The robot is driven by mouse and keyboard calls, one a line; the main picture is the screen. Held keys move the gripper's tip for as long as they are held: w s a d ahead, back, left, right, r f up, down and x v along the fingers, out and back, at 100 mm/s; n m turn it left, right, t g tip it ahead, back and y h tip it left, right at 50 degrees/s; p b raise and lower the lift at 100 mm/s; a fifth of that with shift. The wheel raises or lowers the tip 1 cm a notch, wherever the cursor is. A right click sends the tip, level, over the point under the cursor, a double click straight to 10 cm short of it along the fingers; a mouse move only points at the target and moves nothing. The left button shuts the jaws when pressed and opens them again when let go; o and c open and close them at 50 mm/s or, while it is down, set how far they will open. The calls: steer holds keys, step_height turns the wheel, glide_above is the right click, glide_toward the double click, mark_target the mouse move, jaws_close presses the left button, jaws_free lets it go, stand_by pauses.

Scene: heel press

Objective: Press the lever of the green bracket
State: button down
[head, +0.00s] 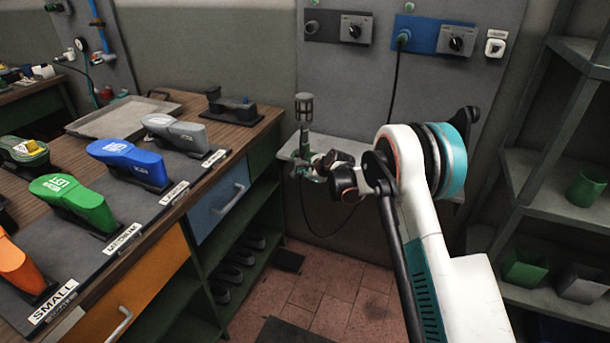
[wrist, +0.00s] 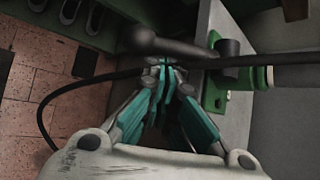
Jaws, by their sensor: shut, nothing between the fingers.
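The green bracket (wrist: 214,92) is on the right in the wrist view, beside a grey surface. A dark grey lever (wrist: 182,47) with a round knob reaches left from it, across the front of my gripper. My gripper (wrist: 165,68) has its teal fingers together and empty. Its tips are close to the lever in the picture; I cannot tell whether they touch it. In the head view my gripper (head: 316,167) is small, at the wall shelf below a grey lamp-like post, and the bracket is hard to make out there.
A black cable (wrist: 108,78) runs across the wrist view close to the fingertips. In the head view a workbench with coloured shoe-shaped pieces (head: 128,163) stands left. Grey shelving (head: 545,215) stands right. Tiled floor (head: 335,290) is open between them.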

mark_target(295, 171)
stand_by(0.3)
steer(key=shift+s+r+m+g, duration=0.15)
steer(key=shift+m+g, duration=0.15)
steer(key=shift+g, duration=0.3)
steer(key=shift+a+p, duration=0.1)
steer(key=shift+p, duration=0.2)
steer(key=r+g+p, duration=0.1)
steer(key=s+r+m+g+y+p, duration=0.1)
steer(key=r+g+p, duration=0.1)
steer(key=r, duration=0.1)
steer(key=shift+s+a+m+g, duration=0.15)
steer(key=shift+a+m+g, duration=0.1)
steer(key=shift+m+g, duration=0.15)
steer(key=shift+r+p, duration=0.5)
steer(key=shift+r, duration=0.15)
steer(key=shift+w+r, duration=0.25)
